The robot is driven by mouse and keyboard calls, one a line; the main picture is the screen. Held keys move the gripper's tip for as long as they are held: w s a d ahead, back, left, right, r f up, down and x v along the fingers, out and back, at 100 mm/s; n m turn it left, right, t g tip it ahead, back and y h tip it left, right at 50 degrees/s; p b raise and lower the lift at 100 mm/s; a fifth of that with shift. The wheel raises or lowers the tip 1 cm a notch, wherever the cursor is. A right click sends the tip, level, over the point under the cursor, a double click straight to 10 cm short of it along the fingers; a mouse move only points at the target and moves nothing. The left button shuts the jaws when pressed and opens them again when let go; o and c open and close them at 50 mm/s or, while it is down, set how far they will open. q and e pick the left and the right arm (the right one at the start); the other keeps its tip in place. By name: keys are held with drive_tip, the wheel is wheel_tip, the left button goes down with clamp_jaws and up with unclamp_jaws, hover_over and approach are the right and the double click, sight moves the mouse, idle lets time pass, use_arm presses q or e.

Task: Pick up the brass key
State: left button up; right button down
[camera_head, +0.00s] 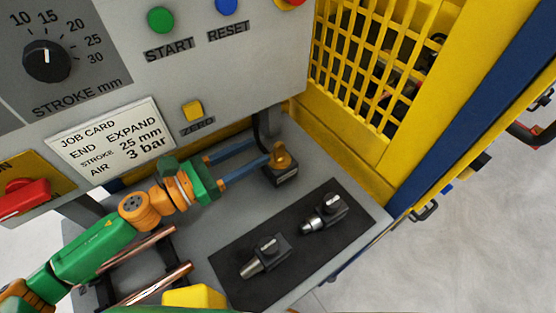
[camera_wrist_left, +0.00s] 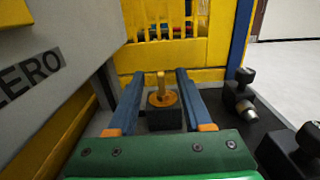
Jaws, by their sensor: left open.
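The brass key (camera_head: 281,157) stands upright in a small black block (camera_head: 284,178) on the grey bench, near the yellow guard. My left gripper (camera_head: 263,151) reaches in from the left with its two blue fingers apart and empty. Its fingertips are close to the key in the head view. In the left wrist view, the key (camera_wrist_left: 161,95) and its black block (camera_wrist_left: 164,120) appear in the gap between the open fingers (camera_wrist_left: 160,76). I cannot tell whether a finger touches the key. My right gripper is not in view.
A black mat (camera_head: 232,268) holds two dark tool heads with metal noses (camera_head: 265,257) (camera_head: 323,212). Two copper tubes (camera_head: 137,250) (camera_head: 155,286) lie at the lower left. The grey control panel (camera_head: 110,65) and the yellow mesh guard (camera_head: 375,70) bound the space behind the key.

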sight(276, 145)
use_arm(q)
wheel_tip(276, 145, down, 2)
drive_tip(key=shift+s+f+b, duration=0.1)
drive_tip(key=shift+f+b, duration=0.15)
drive_tip(key=shift+b, duration=0.35)
drive_tip(key=p+x, duration=0.1)
drive_tip(key=x, duration=0.1)
drive_tip(key=p+x, duration=0.1)
drive_tip(key=x, duration=0.1)
drive_tip(key=r+p+x, duration=0.1)
drive_tip(key=x, duration=0.1)
drive_tip(key=shift+w+d+p, duration=0.25)
drive_tip(key=shift+w+p, duration=0.05)
drive_tip(key=shift+w, duration=0.05)
drive_tip(key=shift+w+d+f, duration=0.1)
drive_tip(key=shift+w+d, duration=0.05)
drive_tip(key=shift+d, duration=0.1)
drive_tip(key=shift+a, duration=0.1)
clamp_jaws()
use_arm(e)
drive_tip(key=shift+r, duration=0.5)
